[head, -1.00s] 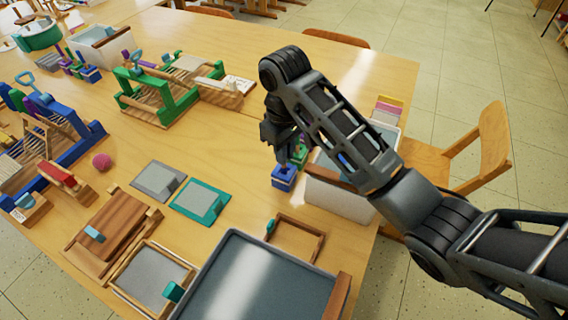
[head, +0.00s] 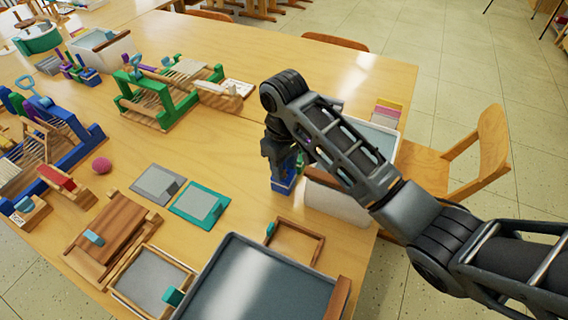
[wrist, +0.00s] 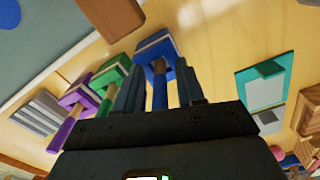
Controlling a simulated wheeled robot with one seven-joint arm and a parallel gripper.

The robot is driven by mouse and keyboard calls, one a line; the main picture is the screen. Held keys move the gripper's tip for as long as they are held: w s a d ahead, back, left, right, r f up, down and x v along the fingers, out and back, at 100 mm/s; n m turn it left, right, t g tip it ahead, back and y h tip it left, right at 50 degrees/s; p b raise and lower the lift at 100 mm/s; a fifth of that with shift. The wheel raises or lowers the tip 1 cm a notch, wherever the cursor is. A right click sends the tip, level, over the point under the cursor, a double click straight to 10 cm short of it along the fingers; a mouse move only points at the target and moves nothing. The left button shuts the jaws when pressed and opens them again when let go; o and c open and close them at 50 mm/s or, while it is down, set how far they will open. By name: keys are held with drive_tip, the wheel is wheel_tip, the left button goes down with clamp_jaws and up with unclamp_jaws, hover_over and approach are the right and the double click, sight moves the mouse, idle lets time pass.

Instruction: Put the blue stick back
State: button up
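The blue stick (wrist: 160,92) stands between my two fingers in the wrist view, with a narrow gap on each side. Its far end meets a square blue block (wrist: 153,46) and appears to sit in it. My gripper (wrist: 158,92) is open around the stick. In the head view my gripper (head: 280,165) points down directly over the blue block (head: 283,187), hiding most of the stick. A green stick in a green block (wrist: 109,76) and a purple stick in a purple block (wrist: 77,97) stand beside it in the wrist view.
A white bin (head: 338,203) stands close to the right of my gripper. A grey tray (head: 262,285) and a small wooden frame (head: 296,241) lie in front. Flat grey and teal plates (head: 200,205) lie to the left. Bare table (head: 235,150) lies between.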

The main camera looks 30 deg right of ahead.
wheel_tip(320, 180, up, 12)
drive_tip(key=p, duration=0.5)
drive_tip(key=shift+r, duration=0.2)
drive_tip(key=shift+d, duration=0.1)
